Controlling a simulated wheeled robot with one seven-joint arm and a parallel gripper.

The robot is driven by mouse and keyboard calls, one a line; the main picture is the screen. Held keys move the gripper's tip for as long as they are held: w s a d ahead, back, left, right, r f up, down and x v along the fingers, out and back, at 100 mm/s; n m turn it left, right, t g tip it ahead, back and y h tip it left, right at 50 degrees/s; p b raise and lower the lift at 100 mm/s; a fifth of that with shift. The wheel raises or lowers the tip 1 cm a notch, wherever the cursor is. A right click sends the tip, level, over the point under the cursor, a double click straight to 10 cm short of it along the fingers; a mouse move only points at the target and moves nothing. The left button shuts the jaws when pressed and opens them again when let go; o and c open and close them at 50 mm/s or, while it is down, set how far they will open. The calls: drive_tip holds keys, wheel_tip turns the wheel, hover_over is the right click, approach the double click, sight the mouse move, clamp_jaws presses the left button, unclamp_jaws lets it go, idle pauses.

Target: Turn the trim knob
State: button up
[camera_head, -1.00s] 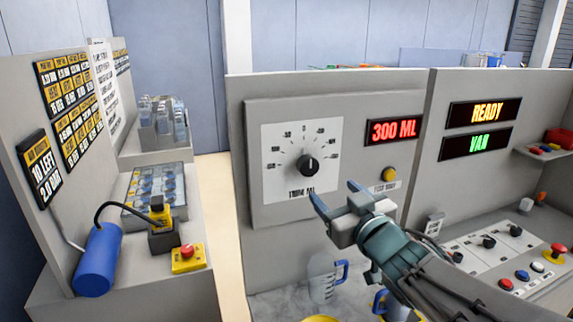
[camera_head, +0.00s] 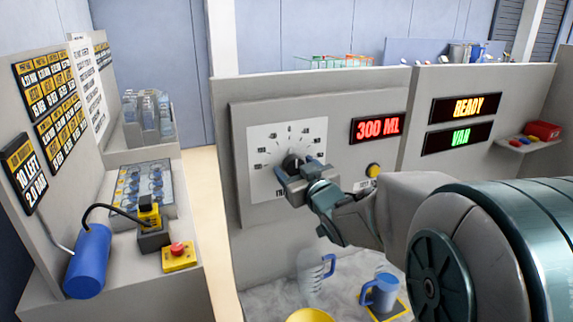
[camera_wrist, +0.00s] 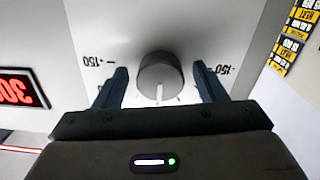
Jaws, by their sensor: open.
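The trim knob (camera_head: 291,163) is a dark round knob with a pale pointer mark, set in a white dial plate (camera_head: 262,145) with a printed scale. In the wrist view the knob (camera_wrist: 160,76) stands between the two fingers of my gripper (camera_wrist: 160,84), with a gap on both sides. Marks reading +150 and -150 or similar show beside it. In the head view my gripper (camera_head: 296,176) is at the dial and covers its lower part. The fingers are open and do not appear to touch the knob.
Right of the dial, a red display (camera_head: 378,128) reads 300 ML, above a yellow button (camera_head: 373,171). Displays reading READY (camera_head: 466,108) and VAN (camera_head: 460,138) are further right.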

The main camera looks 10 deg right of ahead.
drive_tip(key=shift+w, duration=0.3)
drive_tip(key=shift+c, duration=0.4)
